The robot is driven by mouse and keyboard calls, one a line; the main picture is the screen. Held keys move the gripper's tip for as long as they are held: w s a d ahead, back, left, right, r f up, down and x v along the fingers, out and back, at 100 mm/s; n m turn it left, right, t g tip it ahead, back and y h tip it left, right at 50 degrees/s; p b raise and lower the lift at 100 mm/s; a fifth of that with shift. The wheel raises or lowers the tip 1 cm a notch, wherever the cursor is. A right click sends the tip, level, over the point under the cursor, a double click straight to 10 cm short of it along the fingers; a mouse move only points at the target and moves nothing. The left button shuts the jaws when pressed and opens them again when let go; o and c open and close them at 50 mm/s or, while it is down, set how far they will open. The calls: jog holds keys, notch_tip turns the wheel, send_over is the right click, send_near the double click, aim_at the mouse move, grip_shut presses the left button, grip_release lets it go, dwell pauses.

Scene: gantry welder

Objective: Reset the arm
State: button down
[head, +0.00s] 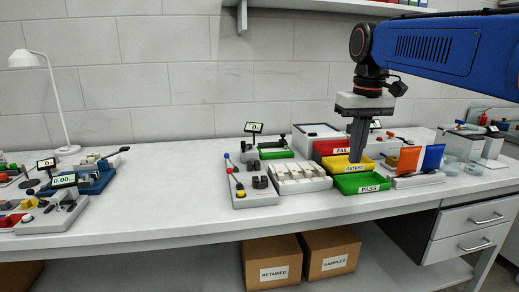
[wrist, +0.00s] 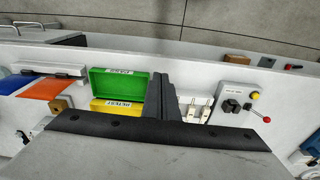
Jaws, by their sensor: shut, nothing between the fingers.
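My arm reaches in from the upper right in the head view, with my gripper (head: 357,158) pointing down above the sorting trays. Its fingers are shut with nothing between them. In the wrist view the dark fingers of my gripper (wrist: 163,92) show beside the green tray. The green PASS tray (head: 361,184) is in front, and the red FAIL tray (head: 331,147) is behind. I cannot tell the exact height of the fingertips above the trays.
A white tray with compartments (head: 300,178) and a grey control box with a lever (head: 250,190) stand left of the trays. A white lamp (head: 60,110) stands far left. The bench middle-left is clear.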

jog(key=s+d+f+m+t, duration=0.1)
jog(key=s+d+f+t, duration=0.1)
jog(key=s+f, duration=0.9)
jog(key=s+d+f+t, duration=0.1)
jog(key=s+d+f, duration=0.1)
jog(key=s+f, duration=0.9)
notch_tip(320, 180, down, 3)
jog(key=shift+s+d+m+t, duration=0.4)
